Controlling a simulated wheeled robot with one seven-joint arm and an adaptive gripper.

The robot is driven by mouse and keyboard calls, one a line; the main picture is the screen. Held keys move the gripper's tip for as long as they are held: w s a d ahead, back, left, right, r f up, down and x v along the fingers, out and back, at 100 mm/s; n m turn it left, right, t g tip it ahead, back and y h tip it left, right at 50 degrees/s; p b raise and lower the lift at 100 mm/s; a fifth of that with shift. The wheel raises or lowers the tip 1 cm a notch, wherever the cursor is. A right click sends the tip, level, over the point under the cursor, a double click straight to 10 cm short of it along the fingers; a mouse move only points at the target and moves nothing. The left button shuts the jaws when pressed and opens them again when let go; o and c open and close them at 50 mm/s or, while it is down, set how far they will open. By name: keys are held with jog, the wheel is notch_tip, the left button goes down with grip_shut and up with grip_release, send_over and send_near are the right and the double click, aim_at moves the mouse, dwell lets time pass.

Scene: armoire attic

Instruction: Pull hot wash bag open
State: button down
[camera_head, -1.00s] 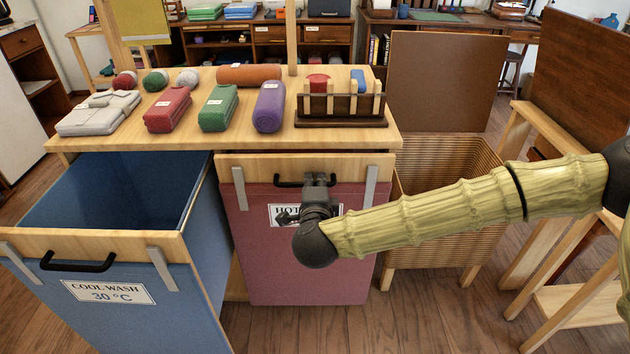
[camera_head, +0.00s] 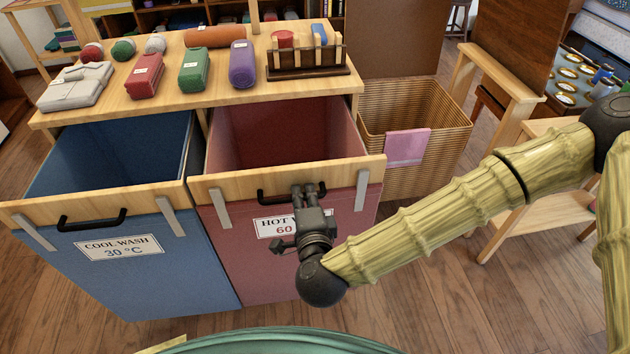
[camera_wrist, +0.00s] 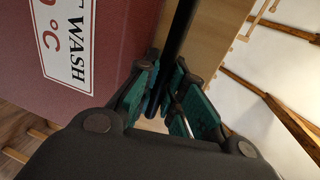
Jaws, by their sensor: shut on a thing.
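The red hot wash bag (camera_head: 232,262) is a drawer-like bin with a wooden front rail and a label partly hidden by my gripper. It stands pulled out from under the table, and its dark red inside shows. My gripper (camera_head: 308,190) is shut on the black handle (camera_head: 277,196) of this bag, at the handle's right part. In the wrist view the fingers (camera_wrist: 168,88) close around the black handle bar (camera_wrist: 181,30), next to the wooden rail and the label (camera_wrist: 68,38).
The blue cool wash bag (camera_head: 150,270) stands open at the left. The wooden table (camera_head: 120,95) behind holds folded cloths, rolls and a small rack. A wicker basket (camera_head: 420,165) with a pink cloth (camera_head: 406,147) is at the right, near a wooden stand (camera_head: 495,100).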

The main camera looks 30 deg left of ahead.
jog(key=shift+s+d, duration=0.1)
jog(key=shift+s, duration=0.25)
jog(key=c, duration=1.8)
grip_release()
jog(key=shift+w, duration=0.1)
jog(key=shift+o, duration=0.2)
jog(key=v, duration=0.7)
jog(key=shift+d, duration=0.2)
